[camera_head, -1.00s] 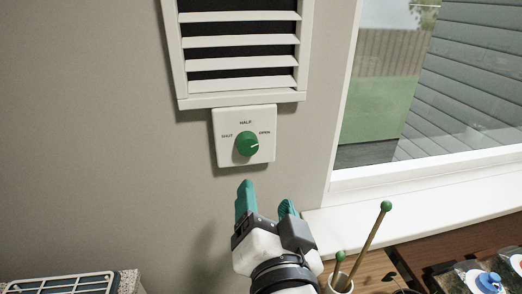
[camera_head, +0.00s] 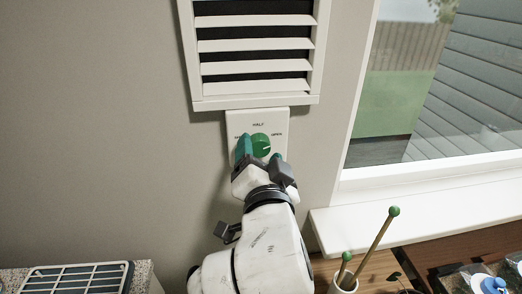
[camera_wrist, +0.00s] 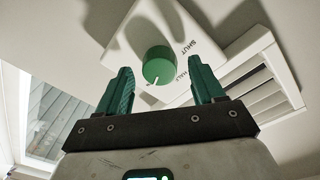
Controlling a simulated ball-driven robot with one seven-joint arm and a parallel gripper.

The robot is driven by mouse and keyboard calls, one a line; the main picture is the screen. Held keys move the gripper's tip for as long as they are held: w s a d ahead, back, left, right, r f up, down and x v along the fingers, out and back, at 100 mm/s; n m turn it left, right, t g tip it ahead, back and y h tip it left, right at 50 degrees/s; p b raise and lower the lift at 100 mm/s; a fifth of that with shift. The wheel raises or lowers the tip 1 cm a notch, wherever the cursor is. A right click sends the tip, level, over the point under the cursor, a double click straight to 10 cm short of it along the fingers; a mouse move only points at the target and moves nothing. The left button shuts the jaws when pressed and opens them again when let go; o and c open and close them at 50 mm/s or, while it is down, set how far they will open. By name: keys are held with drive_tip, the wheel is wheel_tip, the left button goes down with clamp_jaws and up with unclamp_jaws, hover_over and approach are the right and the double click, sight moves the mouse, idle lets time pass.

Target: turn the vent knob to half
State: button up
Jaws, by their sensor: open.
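The green vent knob (camera_head: 261,145) sits on a white square plate (camera_head: 282,120) on the wall, below the vent. The plate reads SHUT at left, HALF at top and OPEN at right; the SHUT label is partly covered in the head view. The knob's white pointer mark points right, towards OPEN. My gripper (camera_head: 259,153) is at the plate, its teal fingers open, one on each side of the knob's lower part. In the wrist view, the knob (camera_wrist: 159,65) shows between the open fingertips with gaps on both sides. I cannot tell how far the fingertips reach along it.
The white louvred vent (camera_head: 256,103) is just above the plate. A window sill (camera_head: 420,200) juts out at right. A cup (camera_head: 343,284) holding green-tipped sticks (camera_head: 370,243) stands at lower right. A rack (camera_head: 75,279) is at lower left. The wall at left is bare.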

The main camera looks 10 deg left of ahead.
drive_tip(key=shift+w, duration=0.1)
drive_tip(key=shift+c, duration=0.5)
drive_tip(key=c, duration=1)
drive_tip(key=shift+o, duration=0.2)
drive_tip(key=n, duration=0.2)
drive_tip(key=shift+d+f+n, duration=0.1)
drive_tip(key=shift+n, duration=0.3)
drive_tip(key=n, duration=0.3)
drive_tip(key=shift+n, duration=0.4)
drive_tip(key=n+p, duration=0.1)
drive_tip(key=n, duration=0.3)
drive_tip(key=shift+n+y+p, duration=0.4)
drive_tip(key=shift+n+p, duration=0.2)
drive_tip(key=shift+n, duration=1.2)
